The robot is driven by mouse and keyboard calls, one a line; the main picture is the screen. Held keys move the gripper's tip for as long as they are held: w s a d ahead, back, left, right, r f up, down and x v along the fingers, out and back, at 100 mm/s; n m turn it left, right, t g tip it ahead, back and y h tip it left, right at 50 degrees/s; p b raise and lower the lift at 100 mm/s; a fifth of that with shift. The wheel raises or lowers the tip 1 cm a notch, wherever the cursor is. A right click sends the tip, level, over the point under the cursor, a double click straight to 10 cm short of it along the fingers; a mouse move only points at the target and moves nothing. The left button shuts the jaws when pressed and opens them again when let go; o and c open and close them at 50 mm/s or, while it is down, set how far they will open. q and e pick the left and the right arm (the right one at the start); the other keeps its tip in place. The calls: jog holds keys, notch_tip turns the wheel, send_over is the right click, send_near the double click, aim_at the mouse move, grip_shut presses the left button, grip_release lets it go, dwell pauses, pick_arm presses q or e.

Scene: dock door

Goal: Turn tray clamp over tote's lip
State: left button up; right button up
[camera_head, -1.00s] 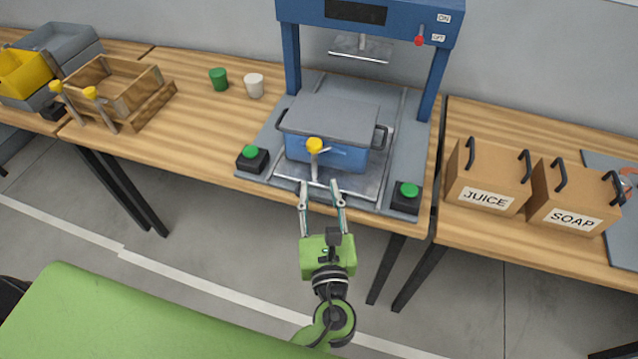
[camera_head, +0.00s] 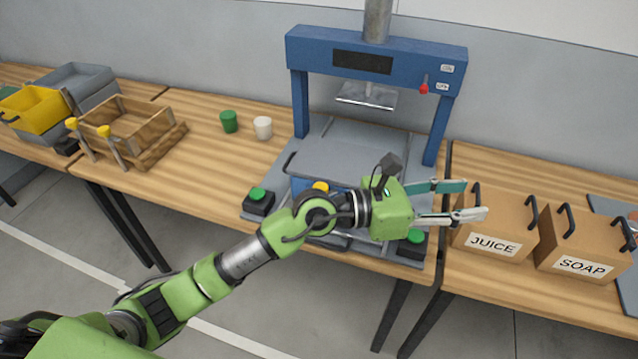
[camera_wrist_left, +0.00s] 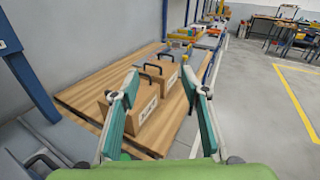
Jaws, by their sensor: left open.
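Only the yellow knob of the tray clamp (camera_head: 320,187) shows above the arm. The clamp's bar is hidden, so I cannot tell how it lies against the tote's lip. My left gripper (camera_head: 474,200) is open and empty, to the right of the tote, with its fingers pointing right in front of the JUICE box. In the left wrist view its fingers (camera_wrist_left: 167,90) are spread, with the boxes beyond and between them. My right gripper is out of view.
The JUICE box (camera_head: 494,243) and SOAP box (camera_head: 583,266) stand on the right bench. Green buttons (camera_head: 258,194) flank the press (camera_head: 376,52). A green cup (camera_head: 229,121), a white cup (camera_head: 263,128) and a wooden crate (camera_head: 126,120) stand to the left.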

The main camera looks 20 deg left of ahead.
pick_arm(q)
jog(key=w+a+f+g+y, duration=0.1)
jog(key=a+f+g+y, duration=0.15)
jog(key=a+y, duration=0.2)
jog(key=n+y, duration=0.7)
jog(key=y, duration=0.3)
send_near(320, 187)
jog(key=shift+g, duration=0.35)
jog(key=p+x, duration=0.1)
jog(key=x, duration=0.2)
jog(key=p+x, duration=0.1)
jog(key=x, duration=0.1)
jog(key=p+x, duration=0.1)
jog(key=x, duration=0.2)
jog(key=shift+w+f+p, duration=0.15)
jog(key=shift+w+p, duration=0.2)
jog(key=shift+w, duration=0.15)
jog(key=c, duration=1.1)
